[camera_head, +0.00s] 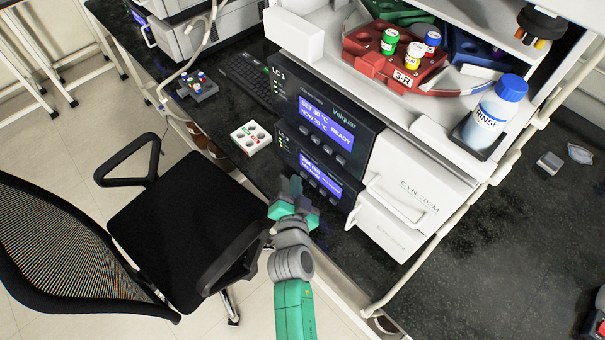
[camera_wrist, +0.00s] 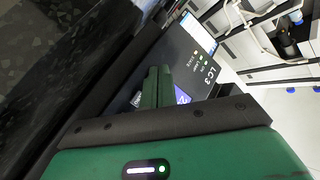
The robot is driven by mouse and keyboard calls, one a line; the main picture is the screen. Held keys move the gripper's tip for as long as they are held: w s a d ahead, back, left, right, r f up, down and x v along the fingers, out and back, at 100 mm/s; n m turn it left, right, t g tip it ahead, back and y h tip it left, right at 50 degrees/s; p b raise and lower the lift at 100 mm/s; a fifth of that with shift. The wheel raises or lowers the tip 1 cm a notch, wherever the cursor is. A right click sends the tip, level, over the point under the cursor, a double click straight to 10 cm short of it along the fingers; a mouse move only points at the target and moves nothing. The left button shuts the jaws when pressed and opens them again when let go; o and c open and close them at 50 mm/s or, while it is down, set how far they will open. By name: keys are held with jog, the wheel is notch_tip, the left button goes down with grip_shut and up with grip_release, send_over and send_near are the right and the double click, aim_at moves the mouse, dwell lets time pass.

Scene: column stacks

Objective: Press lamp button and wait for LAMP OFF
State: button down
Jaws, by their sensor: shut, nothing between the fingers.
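The lower LC 3 unit has a dark front panel with a lit blue screen (camera_head: 321,176) and a row of small buttons (camera_head: 308,167) under it. My gripper (camera_head: 296,188) is right in front of this lower panel, near its left part. In the wrist view the shut green fingers (camera_wrist: 157,82) reach to the dark panel (camera_wrist: 190,50), overlapping a blue screen. I cannot tell whether the fingertips touch a button. The lamp wording on the lower screen is too small to read. The fingers hold nothing.
The upper LC 3 unit's screen (camera_head: 327,124) reads SET 80 °C, NOW 36 °C, READY. A white block with round wells (camera_head: 251,138) lies left of the units. A RINSE bottle (camera_head: 492,112) and a red vial rack (camera_head: 395,62) stand on top. A black chair (camera_head: 175,215) is at left.

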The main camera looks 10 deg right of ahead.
jog(key=shift+w+d, duration=0.25)
jog(key=shift+d, duration=0.1)
dwell(0.5)
dwell(0.3)
jog(key=shift+s+a+f+b, duration=0.1)
jog(key=shift+s+a+b, duration=0.15)
jog(key=shift+a+b, duration=0.15)
jog(key=shift+s+a+b, duration=0.25)
jog(key=shift+a+b, duration=0.05)
